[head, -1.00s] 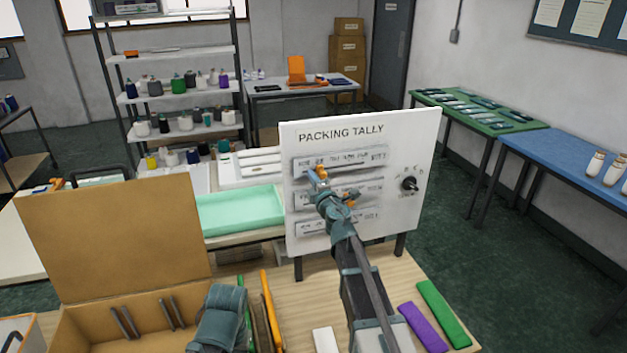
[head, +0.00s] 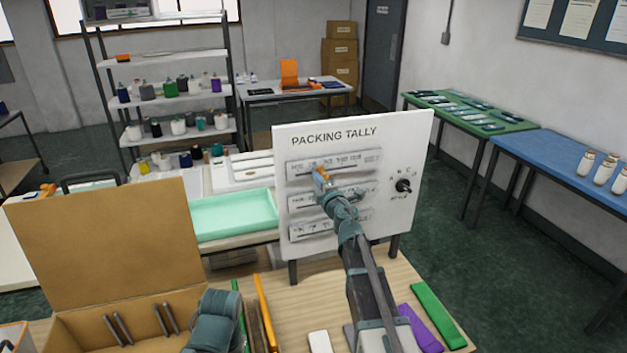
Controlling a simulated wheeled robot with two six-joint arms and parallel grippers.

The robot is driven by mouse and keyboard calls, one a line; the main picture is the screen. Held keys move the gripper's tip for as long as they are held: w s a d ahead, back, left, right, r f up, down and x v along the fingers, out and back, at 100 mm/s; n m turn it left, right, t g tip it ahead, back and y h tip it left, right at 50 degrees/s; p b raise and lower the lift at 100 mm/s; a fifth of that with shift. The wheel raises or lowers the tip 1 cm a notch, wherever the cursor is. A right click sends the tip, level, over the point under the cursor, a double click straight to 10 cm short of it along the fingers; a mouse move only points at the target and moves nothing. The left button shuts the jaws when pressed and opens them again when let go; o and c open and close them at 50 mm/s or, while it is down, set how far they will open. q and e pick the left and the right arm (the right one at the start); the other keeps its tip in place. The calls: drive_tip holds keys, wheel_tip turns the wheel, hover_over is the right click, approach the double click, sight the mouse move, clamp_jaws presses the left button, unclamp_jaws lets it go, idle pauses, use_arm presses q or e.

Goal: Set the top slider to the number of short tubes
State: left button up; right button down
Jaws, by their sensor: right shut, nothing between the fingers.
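The white PACKING TALLY board (head: 407,140) stands upright with three slider rows. My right gripper (head: 321,176) is shut at the lower edge of the top slider row (head: 352,160), left of its middle. Its fingers and wrist hide part of the top and middle rows; the top knob cannot be made out, nor whether the fingers touch it. The row's labels are too small to read. An open cardboard box (head: 85,343) at lower left holds several slim dark tubes (head: 118,330). My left gripper (head: 217,322) shows as a teal block over the box's right side; its fingertips are hidden.
A rotary dial (head: 403,186) sits on the board's right. Green (head: 438,314) and purple (head: 418,328) bars lie at the table's front right. An orange bar (head: 265,310) is beside the box. A mint tray (head: 235,213) stands behind. White bottle-like items (head: 604,168) stand on the blue table.

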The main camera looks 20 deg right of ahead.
drive_tip(key=shift+w+d, duration=0.15)
drive_tip(key=shift+d, duration=3.3)
drive_tip(key=shift+a, duration=0.65)
approach(330, 170)
drive_tip(key=shift+s+d, duration=0.1)
drive_tip(key=shift+s, duration=0.75)
